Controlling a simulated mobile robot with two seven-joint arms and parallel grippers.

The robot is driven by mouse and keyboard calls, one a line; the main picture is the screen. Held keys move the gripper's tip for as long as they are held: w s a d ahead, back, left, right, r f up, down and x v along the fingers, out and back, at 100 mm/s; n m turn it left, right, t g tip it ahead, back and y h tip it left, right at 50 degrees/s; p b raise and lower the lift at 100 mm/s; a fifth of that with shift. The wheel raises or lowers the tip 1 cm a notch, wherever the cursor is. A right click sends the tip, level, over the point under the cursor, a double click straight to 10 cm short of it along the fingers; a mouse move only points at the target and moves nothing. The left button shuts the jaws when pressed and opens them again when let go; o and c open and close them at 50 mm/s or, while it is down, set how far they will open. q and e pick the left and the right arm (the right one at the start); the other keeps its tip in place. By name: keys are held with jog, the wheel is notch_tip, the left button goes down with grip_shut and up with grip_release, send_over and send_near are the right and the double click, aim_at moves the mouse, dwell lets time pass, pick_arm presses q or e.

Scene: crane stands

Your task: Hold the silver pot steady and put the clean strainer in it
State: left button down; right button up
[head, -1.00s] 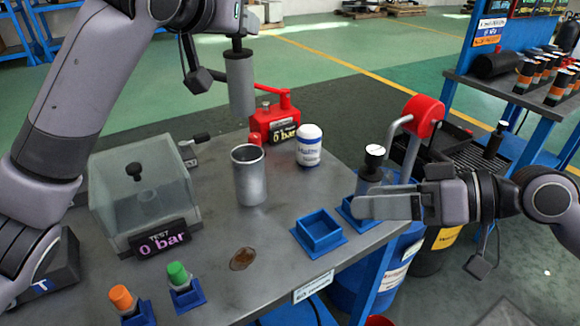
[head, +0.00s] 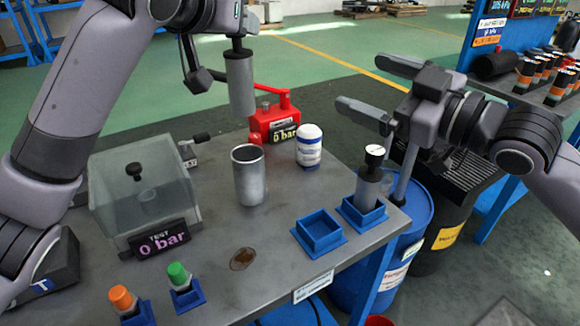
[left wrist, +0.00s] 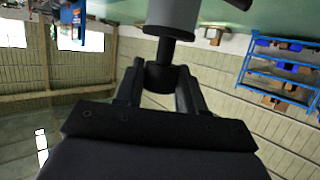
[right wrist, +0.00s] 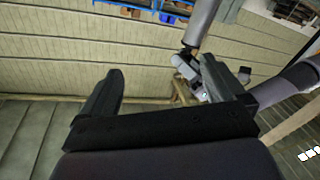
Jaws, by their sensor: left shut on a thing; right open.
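The silver pot (head: 249,180) stands upright and open-topped in the middle of the table. My left gripper (head: 238,38) is shut on the black knob of a grey cylinder (head: 240,85), which looks like a strainer. It hangs upright above the pot, apart from it and slightly left of the rim in the head view. The left wrist view also shows the knob (left wrist: 162,75) between the fingers. A second grey cylinder with a white-topped black knob (head: 367,191) stands in a blue holder (head: 362,215). My right gripper (head: 358,82) is open and empty, above and behind that holder.
An empty blue holder (head: 320,240) sits front right of the pot. A white jar (head: 309,147) and red pump (head: 272,121) stand behind. A clear test box (head: 140,195) stands left. A brown stain (head: 242,259) marks bare tabletop in front.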

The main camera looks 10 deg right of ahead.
notch_tip(320, 180, up, 5)
jog(key=a+n+t+y, duration=0.2)
jog(key=n+t+y, duration=0.15)
jog(key=n, duration=0.55)
jog(key=s+a+f+n+g+y, duration=0.35)
jog(key=a+f+n+g, duration=0.6)
jog(key=n, duration=0.85)
jog(key=n+t+h, duration=0.1)
jog(key=n+h, duration=0.4)
jog(key=h, duration=0.3)
send_near(250, 179)
jog(key=shift+w+d+f+t+h, duration=0.1)
jog(key=shift+w+f+t+h, duration=0.3)
jog(key=shift+w+f+h, duration=0.35)
jog(key=shift+x, duration=5.95)
jog(key=shift+s, duration=0.1)
